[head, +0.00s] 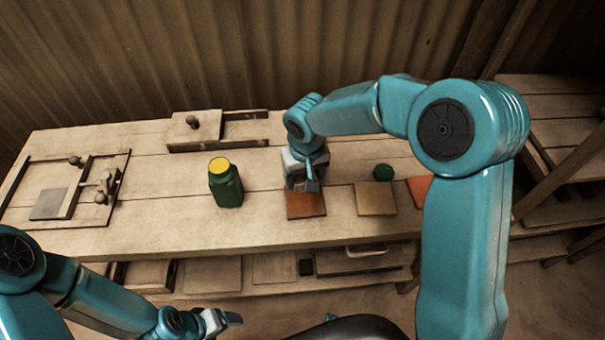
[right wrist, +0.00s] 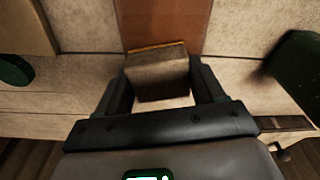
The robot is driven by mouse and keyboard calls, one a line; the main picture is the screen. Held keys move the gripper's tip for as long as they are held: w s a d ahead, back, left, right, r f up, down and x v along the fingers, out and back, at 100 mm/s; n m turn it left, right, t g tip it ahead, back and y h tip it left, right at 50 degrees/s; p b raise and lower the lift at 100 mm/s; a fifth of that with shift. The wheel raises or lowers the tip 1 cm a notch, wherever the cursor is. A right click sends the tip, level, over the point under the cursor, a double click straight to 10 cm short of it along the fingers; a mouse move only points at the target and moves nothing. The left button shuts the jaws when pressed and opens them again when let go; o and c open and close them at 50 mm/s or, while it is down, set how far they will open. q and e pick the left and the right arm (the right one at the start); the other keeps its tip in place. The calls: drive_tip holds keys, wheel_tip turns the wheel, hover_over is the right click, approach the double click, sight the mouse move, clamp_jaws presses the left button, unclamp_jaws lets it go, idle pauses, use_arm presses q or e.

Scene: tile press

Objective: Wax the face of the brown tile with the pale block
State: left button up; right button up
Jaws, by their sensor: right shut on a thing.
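The brown tile (head: 306,208) lies flat on the workbench, near its front edge. It also shows in the right wrist view (right wrist: 163,22), running up from behind the block. My right gripper (head: 311,186) is low over the tile's back part. In the right wrist view its fingers (right wrist: 160,82) are shut on the pale block (right wrist: 157,70), which overlaps the tile's near end. I cannot tell whether the block touches the tile's face. My left gripper (head: 228,319) is low in front of the bench, away from the tile, and its jaw opening is unclear.
A green jar with a yellow lid (head: 226,187) stands left of the tile. To the right are a tan tile (head: 375,199), a dark green round thing (head: 383,172) and an orange tile (head: 420,189). Wooden frames with knobs (head: 193,130) sit farther back and left.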

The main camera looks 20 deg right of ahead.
drive_tip(key=shift+s+r+p, duration=0.25)
drive_tip(key=shift+r+p, duration=0.05)
drive_tip(key=shift+r, duration=0.9)
drive_tip(key=shift+w+r+p, duration=0.2)
drive_tip(key=shift+r+p, duration=0.5)
drive_tip(key=shift+r, duration=0.15)
drive_tip(key=shift+s+r+p, duration=0.2)
drive_tip(key=shift+r+p, duration=0.35)
drive_tip(key=shift+r, duration=0.35)
drive_tip(key=shift+w+r+p, duration=0.15)
drive_tip(key=shift+r+p, duration=0.45)
drive_tip(key=shift+r, duration=0.3)
